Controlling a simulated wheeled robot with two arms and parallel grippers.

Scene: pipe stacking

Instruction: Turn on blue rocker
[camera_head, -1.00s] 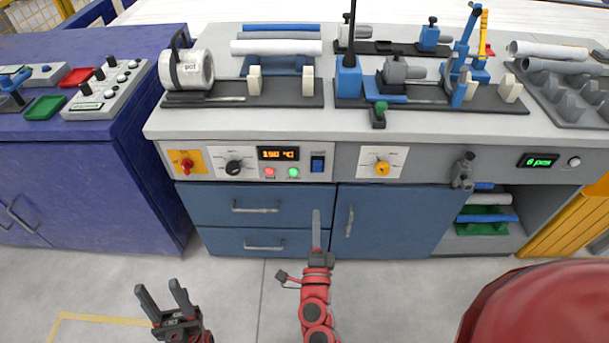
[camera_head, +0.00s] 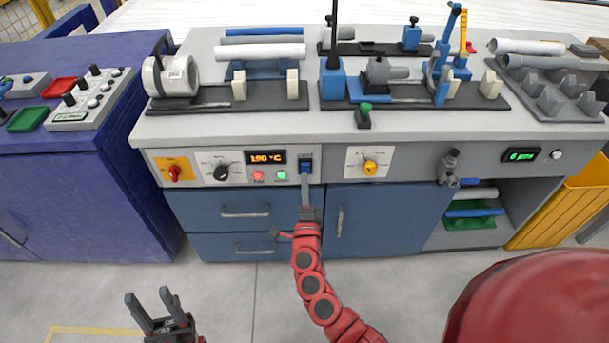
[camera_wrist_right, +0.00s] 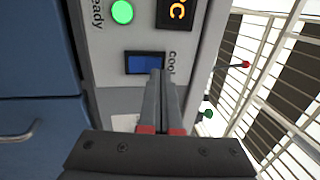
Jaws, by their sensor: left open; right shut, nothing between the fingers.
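The blue rocker (camera_head: 305,165) sits in a dark frame on the grey front panel, right of the orange temperature display. In the right wrist view the rocker (camera_wrist_right: 146,64) shows beside the word "cool", and the fingertips cover its right part. My right gripper (camera_head: 305,176) is shut and empty, with its fingertips at the rocker's lower part in the head view. It also shows in the right wrist view (camera_wrist_right: 161,76). I cannot tell whether the tips touch the rocker. My left gripper (camera_head: 148,302) is open and empty, low at the left above the floor.
The temperature display (camera_head: 266,157), a green light (camera_head: 281,175), a red light (camera_head: 258,176), a black knob (camera_head: 222,171) and a yellow knob (camera_head: 370,166) share the panel. Blue drawers (camera_head: 222,210) lie below. Pipes and fixtures stand on the worktop (camera_head: 230,125).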

